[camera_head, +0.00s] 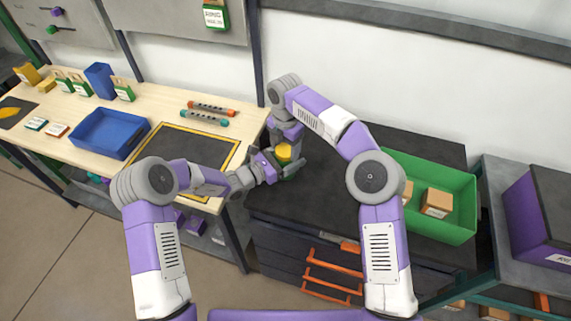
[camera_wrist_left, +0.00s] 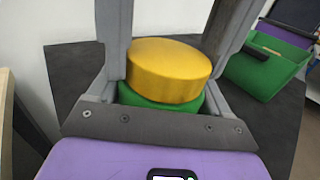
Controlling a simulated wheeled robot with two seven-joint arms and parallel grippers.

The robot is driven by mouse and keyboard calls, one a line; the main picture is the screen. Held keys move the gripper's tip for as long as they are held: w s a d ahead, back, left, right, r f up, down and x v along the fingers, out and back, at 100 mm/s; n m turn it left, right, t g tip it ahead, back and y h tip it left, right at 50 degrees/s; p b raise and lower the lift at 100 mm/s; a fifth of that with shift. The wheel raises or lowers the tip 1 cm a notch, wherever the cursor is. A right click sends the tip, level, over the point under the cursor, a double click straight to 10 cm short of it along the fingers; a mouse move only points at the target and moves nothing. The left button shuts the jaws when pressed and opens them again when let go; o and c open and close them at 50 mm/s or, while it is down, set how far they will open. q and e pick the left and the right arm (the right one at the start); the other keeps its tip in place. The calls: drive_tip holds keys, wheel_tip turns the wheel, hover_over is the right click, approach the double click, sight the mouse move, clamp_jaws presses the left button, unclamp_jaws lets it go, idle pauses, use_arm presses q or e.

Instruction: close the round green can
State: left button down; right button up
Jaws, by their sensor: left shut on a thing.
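The round green can (camera_wrist_left: 160,103) stands upright on the dark worktop, and my left gripper (camera_head: 277,168) is shut on its sides. The round yellow lid (camera_wrist_left: 172,70) is directly over the can's top; I cannot tell whether it is fully seated. In the head view the lid (camera_head: 284,152) shows just below my right gripper (camera_head: 287,148), which points down from above. Grey fingers stand on both sides of the lid in the left wrist view. Whether the right fingers press on the lid cannot be made out. The can is mostly hidden by the grippers in the head view.
A green crate (camera_head: 458,232) with cardboard boxes (camera_head: 437,203) stands right on the dark worktop (camera_head: 320,205). At left, a wooden table (camera_head: 165,100) holds a blue tray (camera_head: 108,135) and a yellow-edged dark mat (camera_head: 198,146). The worktop's middle is clear under my right arm.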

drive_tip(key=c, duration=0.6)
drive_tip(key=shift+o, duration=0.2)
drive_tip(key=m, duration=0.9)
drive_tip(key=shift+m, duration=0.3)
drive_tip(key=o, duration=1.2)
drive_tip(key=shift+r, duration=2.25)
